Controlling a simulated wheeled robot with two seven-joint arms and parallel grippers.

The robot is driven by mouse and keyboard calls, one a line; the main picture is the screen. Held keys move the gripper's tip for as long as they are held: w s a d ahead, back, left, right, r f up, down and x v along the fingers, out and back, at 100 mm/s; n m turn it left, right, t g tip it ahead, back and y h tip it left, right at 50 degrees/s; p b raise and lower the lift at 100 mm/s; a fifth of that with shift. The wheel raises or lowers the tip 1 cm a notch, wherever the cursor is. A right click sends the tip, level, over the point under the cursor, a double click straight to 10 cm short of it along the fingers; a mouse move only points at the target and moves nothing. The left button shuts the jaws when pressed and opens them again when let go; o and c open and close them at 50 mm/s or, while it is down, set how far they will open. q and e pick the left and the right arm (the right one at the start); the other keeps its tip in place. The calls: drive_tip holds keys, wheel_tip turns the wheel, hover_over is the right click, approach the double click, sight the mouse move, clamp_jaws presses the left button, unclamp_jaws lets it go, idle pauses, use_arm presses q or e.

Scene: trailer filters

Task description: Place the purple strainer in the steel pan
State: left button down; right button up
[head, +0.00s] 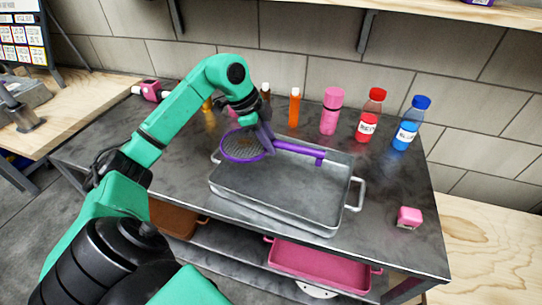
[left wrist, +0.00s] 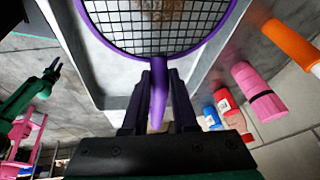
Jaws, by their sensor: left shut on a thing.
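The purple strainer (head: 242,146) has a round mesh bowl and a long handle that runs right over the pan. My left gripper (head: 264,138) is shut on its handle near the bowl; the left wrist view shows the handle (left wrist: 158,100) between the fingers. The steel pan (head: 290,205) is a wide rectangular tray with side handles on the dark table. The strainer is over its far left part, with the bowl at the far left corner. Whether it touches the pan is unclear. A brownish patch shows through the mesh. My right gripper (left wrist: 55,66) appears small in the left wrist view, fingers apart.
Pink (head: 331,110), red (head: 370,115) and blue (head: 411,122) bottles stand behind the pan on the right, with an orange bottle (head: 294,107) nearer the arm. A small pink block (head: 408,217) lies right of the pan. A pink tray (head: 320,267) is on the lower shelf.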

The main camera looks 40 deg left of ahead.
use_arm(q)
wheel_tip(320, 180, down, 4)
drive_tip(key=shift+f, duration=0.1)
drive_tip(key=shift+f, duration=0.4)
drive_tip(key=c, duration=0.7)
unclamp_jaws()
drive_tip(key=shift+r, duration=0.1)
drive_tip(key=v, duration=1.2)
drive_tip(key=shift+d+r+b, duration=0.1)
drive_tip(key=shift+r+b, duration=0.2)
drive_tip(key=shift+r, duration=0.1)
